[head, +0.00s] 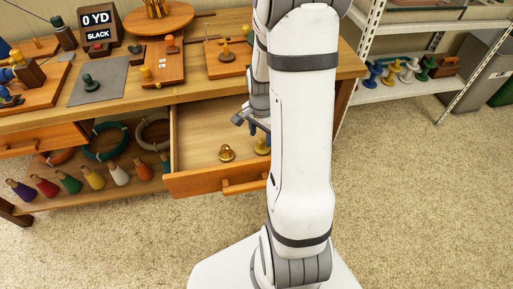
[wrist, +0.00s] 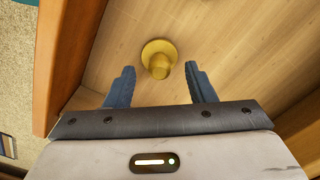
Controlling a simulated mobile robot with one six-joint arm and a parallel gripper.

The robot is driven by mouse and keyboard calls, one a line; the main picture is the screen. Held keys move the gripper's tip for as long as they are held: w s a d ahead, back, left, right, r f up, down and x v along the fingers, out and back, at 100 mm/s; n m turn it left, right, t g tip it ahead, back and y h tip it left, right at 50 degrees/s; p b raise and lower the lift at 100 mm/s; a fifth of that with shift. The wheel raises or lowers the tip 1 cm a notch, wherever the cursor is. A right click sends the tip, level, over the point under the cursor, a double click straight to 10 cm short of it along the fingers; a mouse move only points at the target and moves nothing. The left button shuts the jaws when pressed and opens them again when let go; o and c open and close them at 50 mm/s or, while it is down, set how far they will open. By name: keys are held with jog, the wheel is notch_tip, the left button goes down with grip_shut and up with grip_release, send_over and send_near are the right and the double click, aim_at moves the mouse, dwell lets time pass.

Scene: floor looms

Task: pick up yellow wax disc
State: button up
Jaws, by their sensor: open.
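A yellow wax disc with an upright knob (wrist: 158,55) lies on the wooden drawer floor in the wrist view, just ahead of my gripper (wrist: 160,69). The blue fingers are open, one on each side of its knob end, with nothing held between them. In the head view, two yellow knobbed pieces sit in the open drawer: one (head: 227,152) in the clear and one (head: 262,147) partly hidden by my arm. My gripper (head: 260,132) is over the drawer beside the right one. I cannot tell for certain which one the wrist view shows.
The open drawer (head: 215,183) has raised walls around the gripper. The tabletop above holds boards, a grey mat (head: 100,80) and a round wooden stand (head: 158,17). Colored cones and rings fill the lower shelf (head: 110,198). A white rack (head: 400,92) stands right; carpet is clear in front.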

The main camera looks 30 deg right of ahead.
aim_at(262, 141)
jog(key=f, duration=0.4)
jog(key=shift+w+d+f+b, duration=0.15)
jog(key=shift+w+d+b, duration=0.15)
jog(key=shift+b, duration=0.1)
jog(key=shift+c, duration=0.2)
jog(key=c, duration=1)
